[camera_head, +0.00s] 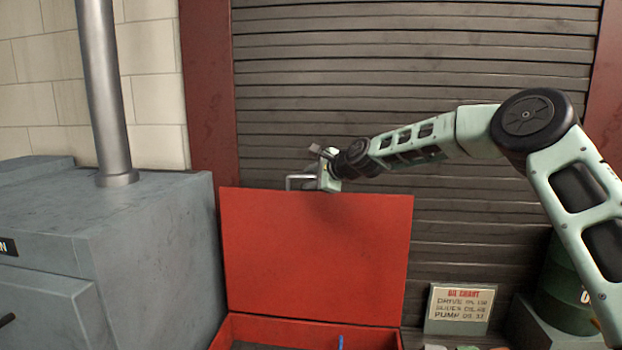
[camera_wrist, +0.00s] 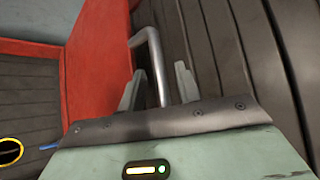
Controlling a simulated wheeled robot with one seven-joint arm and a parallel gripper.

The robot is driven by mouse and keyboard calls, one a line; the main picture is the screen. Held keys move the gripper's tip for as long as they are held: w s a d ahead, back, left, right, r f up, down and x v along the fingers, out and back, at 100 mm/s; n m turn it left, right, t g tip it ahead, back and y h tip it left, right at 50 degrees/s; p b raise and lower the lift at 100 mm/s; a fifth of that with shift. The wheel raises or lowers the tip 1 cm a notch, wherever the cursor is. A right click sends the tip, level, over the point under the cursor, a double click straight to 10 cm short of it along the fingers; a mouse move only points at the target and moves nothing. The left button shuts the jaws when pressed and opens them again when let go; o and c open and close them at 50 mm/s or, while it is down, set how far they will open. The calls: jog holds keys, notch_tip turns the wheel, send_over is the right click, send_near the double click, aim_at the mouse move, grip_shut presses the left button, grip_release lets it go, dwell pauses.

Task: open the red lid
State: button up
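The red lid (camera_head: 315,255) stands upright at the back of its red box (camera_head: 310,332), with the box open below it. A metal handle (camera_head: 298,178) sticks out at the lid's top edge. In the wrist view the lid (camera_wrist: 98,65) is at the left and the handle (camera_wrist: 151,55) is in the middle. My gripper (camera_head: 322,177) is at the lid's top edge, beside the handle. In the wrist view my gripper (camera_wrist: 158,82) has its fingers apart. The handle's bar runs between them with a gap on each side.
A grey cabinet (camera_head: 150,235) with a metal pipe (camera_head: 103,90) stands left of the box. A ribbed shutter (camera_head: 420,60) is behind the lid. An oil chart sign (camera_head: 460,308) and a dark green drum (camera_head: 565,280) are at the right.

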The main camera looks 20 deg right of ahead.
jog(key=shift+s, duration=0.1)
jog(key=shift+s+d+r+b, duration=0.1)
jog(key=shift+s+d+b, duration=0.2)
jog(key=shift+b, duration=0.1)
jog(key=b+v, duration=0.7)
jog(key=v, duration=0.9)
jog(key=shift+s+r+b, duration=0.15)
jog(key=shift+r+b, duration=0.05)
jog(key=shift+b, duration=0.15)
